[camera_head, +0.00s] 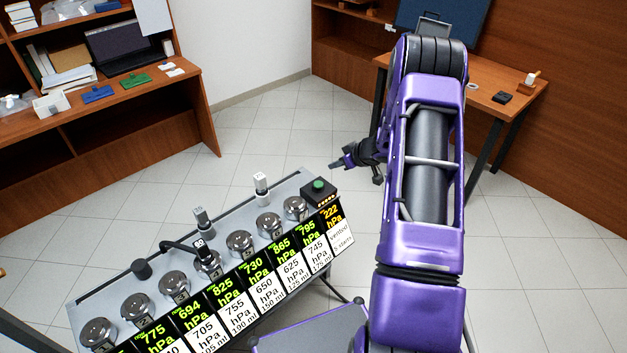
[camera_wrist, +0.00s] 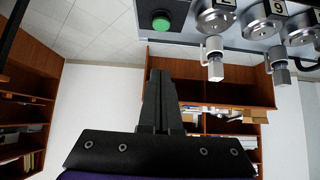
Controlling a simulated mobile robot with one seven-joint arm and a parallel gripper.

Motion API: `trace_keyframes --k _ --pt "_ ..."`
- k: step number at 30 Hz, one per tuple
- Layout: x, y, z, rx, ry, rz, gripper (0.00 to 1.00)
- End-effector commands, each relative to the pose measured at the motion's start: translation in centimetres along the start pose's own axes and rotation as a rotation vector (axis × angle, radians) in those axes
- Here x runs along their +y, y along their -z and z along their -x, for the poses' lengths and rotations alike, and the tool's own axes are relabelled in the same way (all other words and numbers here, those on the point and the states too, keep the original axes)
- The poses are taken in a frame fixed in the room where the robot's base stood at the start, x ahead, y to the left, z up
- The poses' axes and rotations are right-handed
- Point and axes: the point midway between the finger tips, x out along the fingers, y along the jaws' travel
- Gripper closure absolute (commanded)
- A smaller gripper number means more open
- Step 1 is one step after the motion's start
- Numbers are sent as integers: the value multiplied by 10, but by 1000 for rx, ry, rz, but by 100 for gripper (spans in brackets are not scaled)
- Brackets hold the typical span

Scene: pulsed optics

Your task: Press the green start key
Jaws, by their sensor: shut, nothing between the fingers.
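The green start key (camera_head: 318,184) is a round green button on a black box at the right end of the grey instrument panel (camera_head: 150,262). In the wrist view the green key (camera_wrist: 161,20) shows at the top, a little beyond and above my fingertips. My gripper (camera_head: 335,165) is to the right of and behind the key in the head view, apart from it. In the wrist view my gripper (camera_wrist: 161,75) has its dark fingers together, with nothing between them.
Round metal vessels (camera_head: 240,242) stand in a row along the panel, with pressure displays in front. White-and-grey valves (camera_head: 262,186) stand behind them. A wooden desk (camera_head: 130,88) is at the left and another table (camera_head: 510,82) at the right. Tiled floor (camera_head: 270,130) behind the panel is clear.

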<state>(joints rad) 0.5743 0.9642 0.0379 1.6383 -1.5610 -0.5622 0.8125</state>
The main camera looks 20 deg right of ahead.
Motion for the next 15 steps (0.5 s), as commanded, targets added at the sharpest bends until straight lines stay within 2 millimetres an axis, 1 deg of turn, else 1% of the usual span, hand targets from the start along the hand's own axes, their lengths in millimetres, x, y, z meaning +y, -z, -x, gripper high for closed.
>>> trace_keyframes --k 10,13,15 --pt "0 0 -3 -1 0 1 100" --pt "-1 -1 -12 -2 1 1 100" --pt "-1 -1 -23 -1 3 1 100"
